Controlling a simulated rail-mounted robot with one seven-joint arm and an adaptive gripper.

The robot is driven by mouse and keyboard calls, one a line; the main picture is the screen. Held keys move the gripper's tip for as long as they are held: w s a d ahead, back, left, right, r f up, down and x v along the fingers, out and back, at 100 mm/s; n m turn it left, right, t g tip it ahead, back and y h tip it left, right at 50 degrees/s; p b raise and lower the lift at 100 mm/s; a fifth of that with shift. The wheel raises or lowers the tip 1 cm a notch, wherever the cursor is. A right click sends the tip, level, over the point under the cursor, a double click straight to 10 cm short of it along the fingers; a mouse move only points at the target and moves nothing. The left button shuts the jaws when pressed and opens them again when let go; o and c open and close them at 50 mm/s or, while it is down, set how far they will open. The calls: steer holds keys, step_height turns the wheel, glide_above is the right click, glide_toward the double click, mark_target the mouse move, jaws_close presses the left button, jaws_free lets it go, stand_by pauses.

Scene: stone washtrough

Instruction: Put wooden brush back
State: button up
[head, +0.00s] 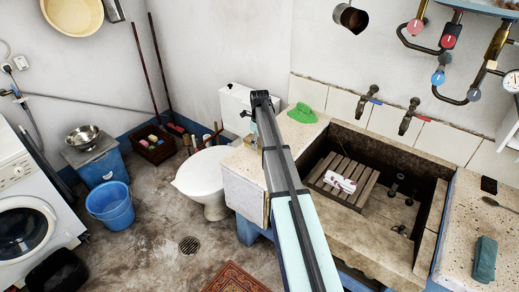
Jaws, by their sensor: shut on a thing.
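My arm rises from the bottom centre of the head view to a dark joint in front of the toilet tank. I cannot pick out a wooden brush for certain. A dark crate (152,152) on the floor at the back wall holds several small coloured items, too small to name. A white and red item (340,182) lies on the slatted wooden rack (352,170) inside the stone trough (365,235).
A green item (302,113) sits on the trough's back left ledge. A teal block (484,259) and a spoon (503,206) lie on the right ledge. The toilet (203,178), blue bucket (111,205) and washing machine (25,215) stand left, with open floor between.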

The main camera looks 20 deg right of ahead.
steer(key=shift+f+p, duration=0.65)
steer(key=shift+f, duration=1.95)
steer(key=shift+f, duration=0.15)
steer(key=o, duration=1.2)
steer(key=shift+c, duration=0.2)
step_height(320, 180, up, 12)
steer(key=b, duration=0.4)
steer(key=shift+r, duration=0.2)
steer(key=shift+f, duration=0.1)
